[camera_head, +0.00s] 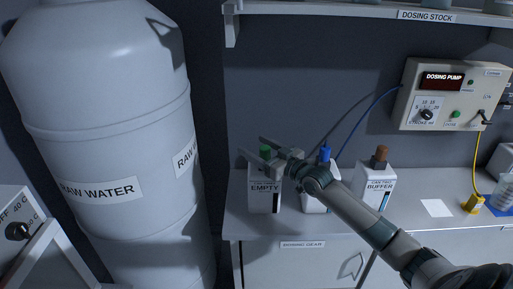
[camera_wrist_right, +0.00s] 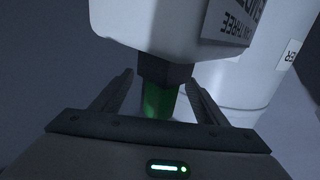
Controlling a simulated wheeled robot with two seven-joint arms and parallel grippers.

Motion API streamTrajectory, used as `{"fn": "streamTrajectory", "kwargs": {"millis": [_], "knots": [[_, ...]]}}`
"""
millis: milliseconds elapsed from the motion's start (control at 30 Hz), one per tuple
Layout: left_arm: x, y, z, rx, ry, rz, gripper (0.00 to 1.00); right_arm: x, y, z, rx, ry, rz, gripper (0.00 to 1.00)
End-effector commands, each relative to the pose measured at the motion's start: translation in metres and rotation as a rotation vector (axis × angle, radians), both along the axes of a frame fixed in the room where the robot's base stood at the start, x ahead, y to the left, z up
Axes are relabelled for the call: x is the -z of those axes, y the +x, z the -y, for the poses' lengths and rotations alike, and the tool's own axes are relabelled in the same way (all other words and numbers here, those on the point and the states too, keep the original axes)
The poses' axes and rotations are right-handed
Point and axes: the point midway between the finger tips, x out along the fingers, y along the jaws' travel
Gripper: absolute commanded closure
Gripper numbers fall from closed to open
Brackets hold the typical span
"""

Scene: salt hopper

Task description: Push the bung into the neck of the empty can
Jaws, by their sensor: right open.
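The empty can (camera_head: 264,200) is a white can labelled EMPTY on the counter, leftmost of three cans. A green bung (camera_head: 266,152) is at its top. In the right wrist view the can (camera_wrist_right: 160,25) appears upside down, with the green bung (camera_wrist_right: 158,101) against its dark neck (camera_wrist_right: 165,73); how deep the bung sits I cannot tell. My right gripper (camera_head: 256,149) is open at the bung's height. Its fingers (camera_wrist_right: 158,88) stand on either side of the bung with gaps showing. My left gripper is not in view.
A can with a blue bung (camera_head: 325,154) stands partly behind my right arm. The buffer can (camera_head: 374,186) has a brown bung (camera_head: 381,152). A large raw water tank (camera_head: 105,130) stands left. A dosing pump (camera_head: 450,95) hangs on the wall, with a shelf (camera_head: 370,10) above.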

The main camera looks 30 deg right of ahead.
Motion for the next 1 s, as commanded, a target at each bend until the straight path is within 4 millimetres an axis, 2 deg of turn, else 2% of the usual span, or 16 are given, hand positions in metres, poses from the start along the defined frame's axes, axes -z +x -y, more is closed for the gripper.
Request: {"fn": "streamTrajectory", "kwargs": {"millis": [1000], "knots": [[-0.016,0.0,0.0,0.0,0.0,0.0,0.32,0.0,-0.038,0.009,0.0,0.0,-0.001,0.33]]}}
